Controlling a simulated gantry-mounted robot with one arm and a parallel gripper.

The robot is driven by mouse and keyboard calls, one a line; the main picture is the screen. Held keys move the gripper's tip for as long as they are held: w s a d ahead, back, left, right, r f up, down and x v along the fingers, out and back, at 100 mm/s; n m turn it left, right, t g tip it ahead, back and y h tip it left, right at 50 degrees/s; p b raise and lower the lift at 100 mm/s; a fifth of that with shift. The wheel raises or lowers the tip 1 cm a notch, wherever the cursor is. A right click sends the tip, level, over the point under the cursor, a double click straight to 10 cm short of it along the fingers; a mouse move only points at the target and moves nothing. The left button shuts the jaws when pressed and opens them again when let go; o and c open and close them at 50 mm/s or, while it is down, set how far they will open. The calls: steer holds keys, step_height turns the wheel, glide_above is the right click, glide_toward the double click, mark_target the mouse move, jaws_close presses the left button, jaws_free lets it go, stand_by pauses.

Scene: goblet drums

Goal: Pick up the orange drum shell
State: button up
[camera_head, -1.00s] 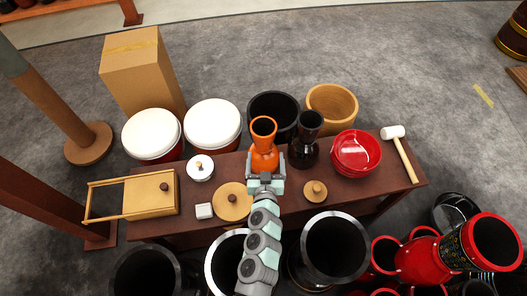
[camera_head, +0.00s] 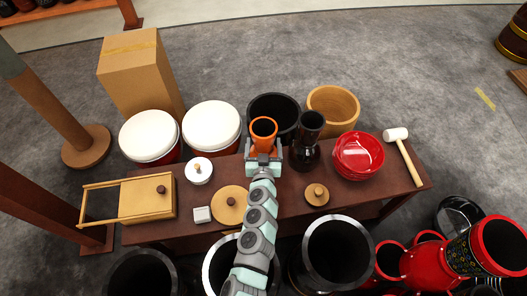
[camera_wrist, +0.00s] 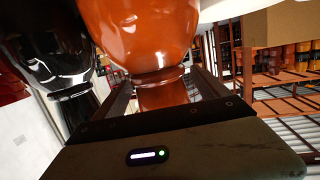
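The orange drum shell (camera_head: 263,129) stands upright on the dark red-brown table, with its open mouth up. My gripper (camera_head: 263,154) is low at its near side, with one finger on each side of the shell. In the wrist view the glossy orange shell (camera_wrist: 150,35) fills the top middle. Its narrower lower part sits between the spread fingers (camera_wrist: 163,92), with gaps showing beside it, so the gripper looks open around it. The shell's lower part is hidden by my gripper in the head view.
A black goblet drum shell (camera_head: 306,140) stands close to the right; it also shows in the wrist view (camera_wrist: 50,50). A black tub (camera_head: 274,108) stands behind. Red bowls (camera_head: 358,154) and a mallet (camera_head: 397,135) are right; a round wooden lid (camera_head: 229,205) is front left.

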jaws_close()
stand_by(0.8)
